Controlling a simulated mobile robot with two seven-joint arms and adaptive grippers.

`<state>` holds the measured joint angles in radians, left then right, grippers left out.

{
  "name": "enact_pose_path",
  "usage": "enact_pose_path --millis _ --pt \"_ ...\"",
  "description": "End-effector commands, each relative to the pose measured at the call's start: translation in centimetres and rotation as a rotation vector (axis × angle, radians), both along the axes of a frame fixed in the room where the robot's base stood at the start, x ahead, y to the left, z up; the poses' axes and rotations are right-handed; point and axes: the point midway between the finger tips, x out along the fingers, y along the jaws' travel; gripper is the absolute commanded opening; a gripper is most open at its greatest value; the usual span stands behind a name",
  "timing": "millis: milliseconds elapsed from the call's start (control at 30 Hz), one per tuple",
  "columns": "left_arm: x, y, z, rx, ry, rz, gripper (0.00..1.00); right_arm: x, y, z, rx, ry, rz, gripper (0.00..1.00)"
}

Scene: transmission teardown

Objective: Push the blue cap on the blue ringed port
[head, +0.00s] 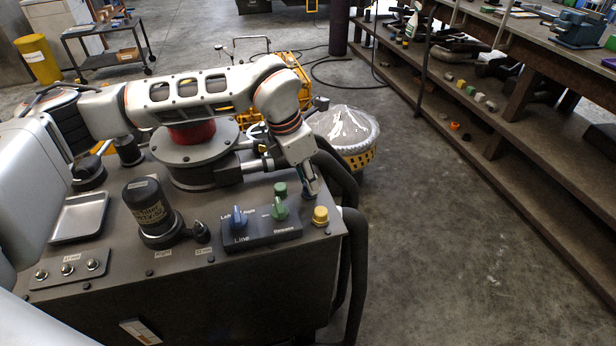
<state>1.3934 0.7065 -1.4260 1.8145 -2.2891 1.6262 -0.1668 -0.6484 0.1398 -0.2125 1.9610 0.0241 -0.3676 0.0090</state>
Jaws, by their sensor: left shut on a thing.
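My left gripper (312,190) points down over the right end of the grey machine top (215,262). It is shut on a small blue thing, which looks like the blue cap (306,187), mostly hidden by the fingers. The blue ringed port is not clearly visible; the area under the fingertips is covered, so I cannot tell whether the cap is touching it. A green cap (280,189) stands just left of the gripper, and a yellow cap (320,215) stands just in front. My right gripper is not in view.
A control box with a blue knob (237,217) and a green knob (279,208) sits close to the gripper. A black filter canister (146,207) and a metal tray (79,216) stand left. Thick black hoses (350,255) hang at the right edge.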

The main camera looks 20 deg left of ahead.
Motion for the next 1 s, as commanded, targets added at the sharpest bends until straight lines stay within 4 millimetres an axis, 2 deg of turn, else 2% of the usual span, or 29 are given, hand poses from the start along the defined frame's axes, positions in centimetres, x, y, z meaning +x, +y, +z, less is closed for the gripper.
enact_pose_path --millis 167,200,233,267,1000 --pt "0.01 0.02 -0.01 0.000 0.000 0.001 0.14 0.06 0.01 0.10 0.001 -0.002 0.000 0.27" --pt "0.02 0.01 -0.01 0.000 0.000 0.001 0.31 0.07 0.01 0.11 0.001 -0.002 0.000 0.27" --pt "0.02 0.01 -0.01 0.000 0.000 0.001 0.39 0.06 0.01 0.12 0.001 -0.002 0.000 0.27" --pt "0.02 0.01 -0.01 0.000 0.000 0.001 0.41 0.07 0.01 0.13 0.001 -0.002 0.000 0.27" --pt "0.01 0.00 0.02 0.000 0.000 0.000 0.41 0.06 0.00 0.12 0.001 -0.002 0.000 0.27"
